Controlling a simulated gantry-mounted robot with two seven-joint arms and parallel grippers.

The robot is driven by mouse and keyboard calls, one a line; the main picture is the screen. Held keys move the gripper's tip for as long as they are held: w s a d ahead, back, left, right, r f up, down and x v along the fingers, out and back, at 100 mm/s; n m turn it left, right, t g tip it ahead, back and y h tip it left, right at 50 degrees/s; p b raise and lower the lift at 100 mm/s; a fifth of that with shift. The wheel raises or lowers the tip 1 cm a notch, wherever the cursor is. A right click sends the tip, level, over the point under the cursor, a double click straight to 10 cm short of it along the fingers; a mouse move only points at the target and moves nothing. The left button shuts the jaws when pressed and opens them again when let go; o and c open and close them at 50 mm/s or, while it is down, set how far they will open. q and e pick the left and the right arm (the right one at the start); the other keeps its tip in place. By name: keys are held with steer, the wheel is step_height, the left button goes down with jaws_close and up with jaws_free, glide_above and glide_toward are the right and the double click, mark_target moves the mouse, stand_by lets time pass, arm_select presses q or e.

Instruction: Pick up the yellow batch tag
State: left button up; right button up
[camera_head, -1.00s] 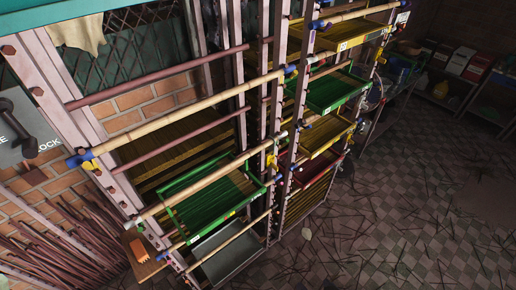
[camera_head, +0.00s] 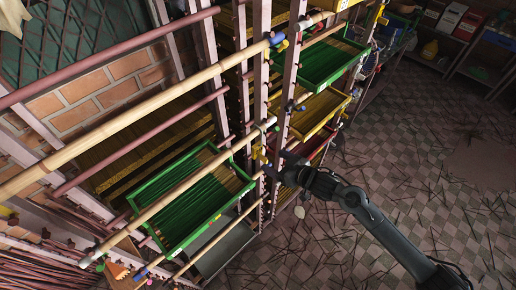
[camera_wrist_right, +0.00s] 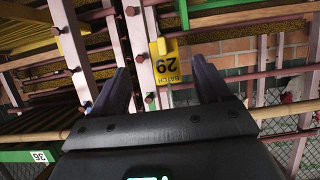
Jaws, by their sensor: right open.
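The yellow batch tag (camera_wrist_right: 168,62), marked "BATCH 29", hangs upright against a pale rack post in the right wrist view; its print appears upside down. In the head view a small yellow patch (camera_head: 258,153) on the post near the right gripper looks like the same tag. My right gripper (camera_head: 282,167) reaches in from the lower right, close to that post. In the right wrist view its two dark fingers (camera_wrist_right: 160,80) are open and empty, with the tag framed between them and apparently beyond the tips. My left gripper is not in view.
Bamboo poles (camera_head: 150,98) and brown rails cross the rack front near the posts. A green tray (camera_head: 212,205) of green sticks sits left of the right gripper; a yellow tray (camera_head: 318,112) is above right. The checkered floor (camera_head: 420,190) at right has scattered sticks.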

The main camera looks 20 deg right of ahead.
mark_target(263, 158)
steer(key=shift+a+p+x, duration=0.25)
steer(key=shift+p+x, duration=0.4)
steer(key=shift+x, duration=1.6)
steer(key=shift+w+a+f, duration=0.3)
steer(key=shift+w+f, duration=0.05)
steer(key=shift+w, duration=0.2)
steer(key=shift+c, duration=0.4)
steer(key=c, duration=1.2)
steer(key=shift+s+r, duration=0.15)
